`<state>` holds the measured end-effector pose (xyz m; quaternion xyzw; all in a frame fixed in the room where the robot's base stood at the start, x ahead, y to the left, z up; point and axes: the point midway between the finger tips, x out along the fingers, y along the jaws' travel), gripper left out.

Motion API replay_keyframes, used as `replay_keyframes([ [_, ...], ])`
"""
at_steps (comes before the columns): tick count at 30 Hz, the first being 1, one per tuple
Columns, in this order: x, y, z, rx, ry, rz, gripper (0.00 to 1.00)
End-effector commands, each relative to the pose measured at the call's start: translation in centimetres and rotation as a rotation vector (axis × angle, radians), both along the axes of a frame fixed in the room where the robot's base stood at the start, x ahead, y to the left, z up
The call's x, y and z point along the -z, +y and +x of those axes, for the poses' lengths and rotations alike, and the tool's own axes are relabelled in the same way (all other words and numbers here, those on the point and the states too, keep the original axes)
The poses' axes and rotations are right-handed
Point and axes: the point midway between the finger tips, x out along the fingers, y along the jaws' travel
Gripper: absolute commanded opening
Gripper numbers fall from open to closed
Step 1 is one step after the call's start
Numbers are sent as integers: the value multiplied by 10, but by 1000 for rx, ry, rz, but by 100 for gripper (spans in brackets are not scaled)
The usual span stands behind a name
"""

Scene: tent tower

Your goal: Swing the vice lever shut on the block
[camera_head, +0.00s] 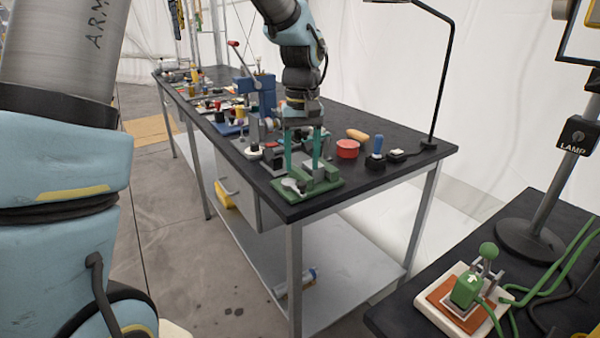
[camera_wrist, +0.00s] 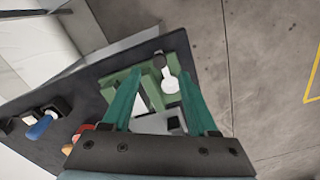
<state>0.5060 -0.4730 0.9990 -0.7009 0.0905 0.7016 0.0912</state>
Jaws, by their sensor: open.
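The green vice (camera_head: 325,184) sits at the near corner of the black workbench, and its green body also shows in the wrist view (camera_wrist: 116,78). Its pale lever (camera_head: 291,185) has a white round end (camera_wrist: 171,86) and a dark tip. My gripper (camera_head: 303,163) points down over the vice, with its teal fingers open. In the wrist view, the lever lies between the fingertips of my gripper (camera_wrist: 161,75); I cannot tell whether either finger touches it. A grey-white piece shows between the fingers, but I cannot tell whether it is the block.
A red round tin (camera_head: 347,149), a blue-handled tool (camera_head: 377,146) and a lamp (camera_head: 440,75) stand to the right on the workbench (camera_head: 400,165). Cluttered tools, including a blue machine (camera_head: 258,95), fill the bench behind. A separate table with a green-knobbed device (camera_head: 467,290) is at lower right.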

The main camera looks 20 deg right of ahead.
Motion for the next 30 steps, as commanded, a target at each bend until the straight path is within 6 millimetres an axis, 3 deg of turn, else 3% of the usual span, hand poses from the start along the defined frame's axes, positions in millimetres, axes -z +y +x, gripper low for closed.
replay_keyframes([
  [3,20,1,-1,-1,3,2,59],
  [9,40,0,0,0,0,0,59],
  [20,45,0,0,0,-1,-1,59],
  [30,45,0,0,0,-1,-1,21],
])
